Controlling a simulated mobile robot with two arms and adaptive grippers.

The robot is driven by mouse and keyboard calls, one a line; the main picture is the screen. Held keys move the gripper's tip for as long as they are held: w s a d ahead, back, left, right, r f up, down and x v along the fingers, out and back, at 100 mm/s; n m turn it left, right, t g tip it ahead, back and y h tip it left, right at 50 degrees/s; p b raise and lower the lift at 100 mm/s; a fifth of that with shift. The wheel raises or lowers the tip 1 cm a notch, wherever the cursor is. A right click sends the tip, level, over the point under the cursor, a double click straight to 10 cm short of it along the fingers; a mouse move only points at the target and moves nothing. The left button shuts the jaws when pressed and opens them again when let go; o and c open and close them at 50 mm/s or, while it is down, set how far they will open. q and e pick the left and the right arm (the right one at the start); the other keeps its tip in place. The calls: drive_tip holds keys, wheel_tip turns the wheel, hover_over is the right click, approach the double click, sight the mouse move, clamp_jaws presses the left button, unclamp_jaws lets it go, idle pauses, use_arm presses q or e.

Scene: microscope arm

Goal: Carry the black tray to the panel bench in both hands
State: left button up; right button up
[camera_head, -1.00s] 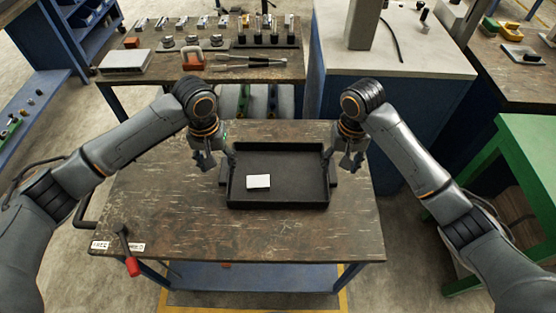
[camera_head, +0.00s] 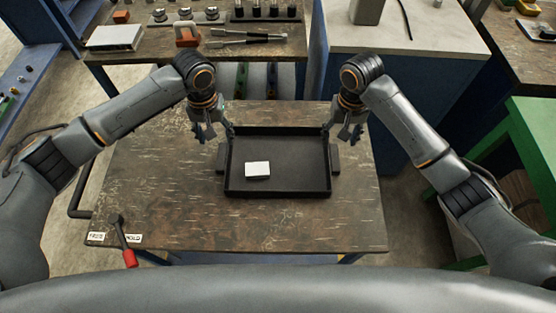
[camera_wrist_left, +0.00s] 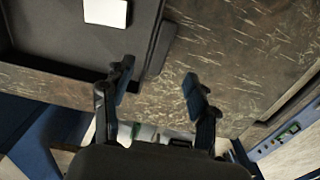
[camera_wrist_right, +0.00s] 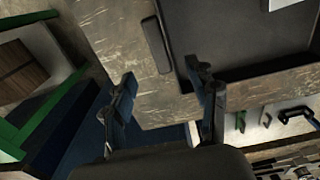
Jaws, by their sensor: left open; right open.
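The black tray (camera_head: 295,180) lies flat on the worn wooden table with a white block (camera_head: 257,169) inside it, left of its middle. It has a dark handle on each short side. My left gripper (camera_head: 214,137) is open above the tray's upper left corner; in the left wrist view its fingers (camera_wrist_left: 158,85) are spread, with the left handle (camera_wrist_left: 161,48) just beyond them. My right gripper (camera_head: 342,133) is open above the upper right corner; in the right wrist view its fingers (camera_wrist_right: 165,88) are spread near the right handle (camera_wrist_right: 156,45). Neither gripper holds anything.
The wooden table (camera_head: 160,200) is bare around the tray, with a red-handled lever (camera_head: 128,255) at its front left. Behind stand a tool-covered bench (camera_head: 140,72) and a blue cabinet with a pale top (camera_head: 440,40). A green frame (camera_head: 510,150) stands at right.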

sight(222, 156)
use_arm(q)
wheel_tip(222, 156, down, 11)
drive_tip(key=shift+r, duration=0.15)
use_arm(e)
wheel_tip(222, 156, down, 11)
drive_tip(key=shift+r, duration=0.15)
use_arm(q)
clamp_jaws()
use_arm(e)
clamp_jaws()
drive_tip(key=shift+r, duration=0.1)
